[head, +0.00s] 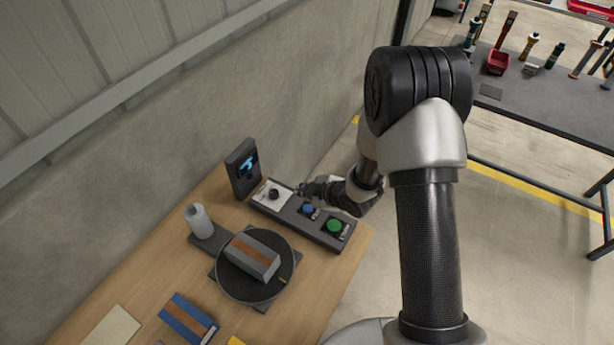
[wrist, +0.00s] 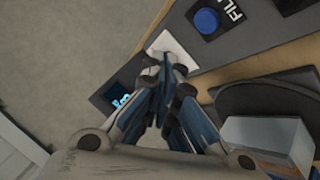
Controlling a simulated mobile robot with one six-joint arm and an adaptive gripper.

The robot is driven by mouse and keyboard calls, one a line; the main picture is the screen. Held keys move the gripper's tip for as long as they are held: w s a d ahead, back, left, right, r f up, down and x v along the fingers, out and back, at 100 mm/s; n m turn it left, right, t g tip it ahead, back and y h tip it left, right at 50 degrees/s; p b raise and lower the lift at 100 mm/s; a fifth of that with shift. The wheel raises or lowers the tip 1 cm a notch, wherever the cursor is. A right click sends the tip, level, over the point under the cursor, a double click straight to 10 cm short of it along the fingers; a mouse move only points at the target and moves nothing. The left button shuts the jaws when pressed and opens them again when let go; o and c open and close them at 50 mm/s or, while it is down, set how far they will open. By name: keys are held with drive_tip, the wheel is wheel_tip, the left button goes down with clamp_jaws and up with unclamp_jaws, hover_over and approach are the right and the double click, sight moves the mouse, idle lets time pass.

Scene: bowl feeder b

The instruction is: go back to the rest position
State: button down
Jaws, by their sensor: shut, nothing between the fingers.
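My gripper (head: 305,188) is shut and empty, at the back edge of the control panel (head: 318,236), between the black knob (head: 273,194) and the blue button (head: 308,209). The wrist view shows its closed fingers (wrist: 172,62) in front of the white knob plate (wrist: 183,47), hiding the knob there. I cannot tell whether the fingertips touch the panel. The blue button also shows in the wrist view (wrist: 206,20). My arm stands at the right of the head view and reaches left to the panel.
A screen unit (head: 243,168) stands at the panel's left end by the wall. The green button (head: 334,225) is at its right end. A turntable (head: 238,288) holds a grey box with a brown band (head: 253,256). Floor is open right of the table.

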drive_tip(key=s+d+r+m+h, duration=0.2)
drive_tip(key=d+r+m, duration=0.15)
drive_tip(key=r, duration=0.35)
drive_tip(key=s+d+r+m+h+b, duration=0.1)
drive_tip(key=d+r+m+h, duration=0.1)
drive_tip(key=d+r, duration=0.3)
drive_tip(key=s+d+r+m+h, duration=0.2)
drive_tip(key=d+r, duration=0.1)
drive_tip(key=r, duration=0.5)
drive_tip(key=s+r+m+g+b, duration=0.1)
drive_tip(key=s+r+m, duration=0.2)
drive_tip(key=s, duration=0.9)
drive_tip(key=s+r+m+g+b, duration=0.1)
drive_tip(key=s+r+m, duration=0.3)
drive_tip(key=s, duration=0.9)
drive_tip(key=shift+d+r+m+g, duration=0.15)
drive_tip(key=shift+r+m+g, duration=0.15)
drive_tip(key=shift+m, duration=0.75)
